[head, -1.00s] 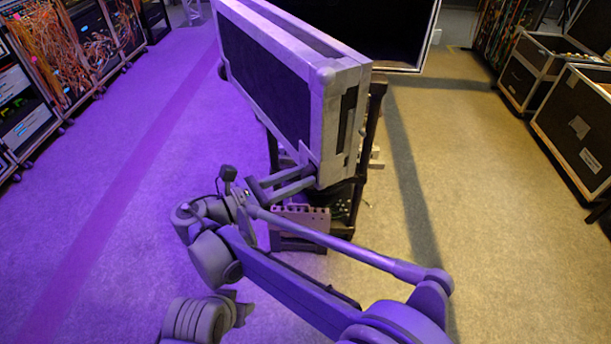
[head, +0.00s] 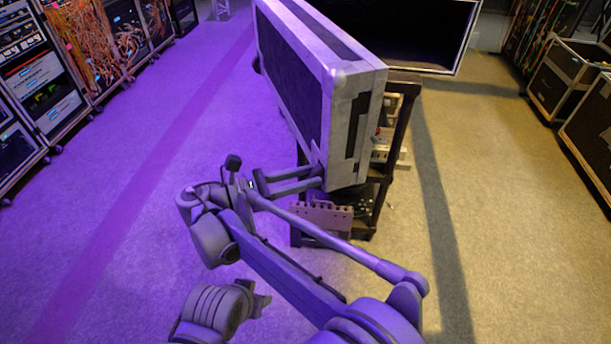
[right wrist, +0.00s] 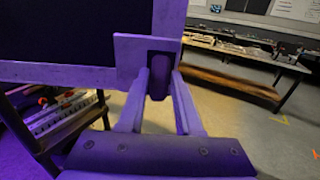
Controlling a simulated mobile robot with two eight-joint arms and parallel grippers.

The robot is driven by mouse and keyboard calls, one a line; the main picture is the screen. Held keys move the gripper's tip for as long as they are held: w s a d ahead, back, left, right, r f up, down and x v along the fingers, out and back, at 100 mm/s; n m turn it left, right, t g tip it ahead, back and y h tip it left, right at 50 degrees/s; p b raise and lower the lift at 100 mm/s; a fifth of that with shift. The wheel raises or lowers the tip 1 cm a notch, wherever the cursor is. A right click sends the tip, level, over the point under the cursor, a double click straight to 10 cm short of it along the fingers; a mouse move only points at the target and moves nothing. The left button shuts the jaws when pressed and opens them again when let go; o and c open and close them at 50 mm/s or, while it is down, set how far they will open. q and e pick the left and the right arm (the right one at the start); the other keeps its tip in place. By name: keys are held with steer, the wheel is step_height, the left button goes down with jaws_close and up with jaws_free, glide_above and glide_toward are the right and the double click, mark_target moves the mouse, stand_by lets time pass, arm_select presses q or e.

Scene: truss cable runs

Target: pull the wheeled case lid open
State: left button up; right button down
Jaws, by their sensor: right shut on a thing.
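The wheeled case lid (head: 357,126) is a deep panel with pale metal edges and a dark face, standing upright and angled out at the front of a dark open rack (head: 398,145). In the right wrist view its pale frame (right wrist: 62,74) fills the upper left. My right gripper (head: 318,177) is at the lid's lower near corner. In the right wrist view its two fingers (right wrist: 158,78) are closed around a dark upright handle (right wrist: 158,88) at the pale corner plate. The fingers partly hide the handle. My left gripper does not show clearly in any view.
Racks with orange cables (head: 108,45) line the left side. Dark cases (head: 592,132) stand at the right. A large dark open box (head: 420,30) is behind the lid. Carpet is clear left of the lid and along the right of the rack.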

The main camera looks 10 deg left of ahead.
mark_target(325, 135)
steer(key=c, duration=0.6)
jaws_free()
step_height(325, 135, up, 10)
steer(key=shift+r, duration=0.1)
